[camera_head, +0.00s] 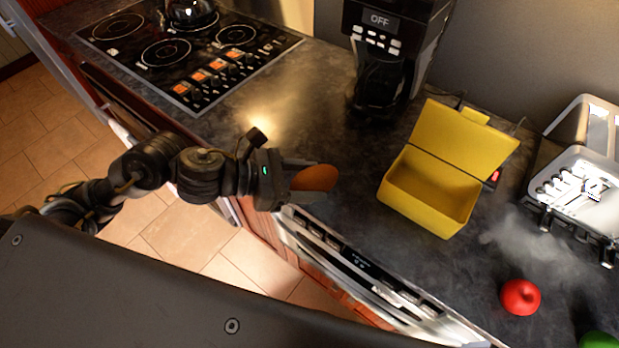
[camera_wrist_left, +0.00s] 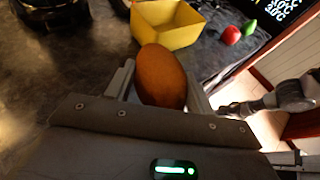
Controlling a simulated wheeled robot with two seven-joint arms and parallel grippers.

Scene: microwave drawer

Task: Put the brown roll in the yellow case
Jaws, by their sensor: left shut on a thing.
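The brown roll (camera_head: 316,178) is held between the fingers of my left gripper (camera_head: 300,176), above the counter's front edge. In the left wrist view the roll (camera_wrist_left: 162,77) sits between the two fingers of the left gripper (camera_wrist_left: 160,88), which is shut on it. The yellow case (camera_head: 428,200) stands on the counter to the right of the roll, with its lid open and tilted back. Its inside looks empty in the head view. The case (camera_wrist_left: 172,32) also shows beyond the roll in the left wrist view, partly hidden by it. My right gripper is not in view in the head camera.
A coffee maker (camera_head: 385,60) stands behind the case. A dish rack (camera_head: 585,170) is at the right, with a red apple (camera_head: 520,297) and a green item (camera_head: 600,341) nearer. A stove (camera_head: 190,50) is at the back left. The counter between roll and case is clear.

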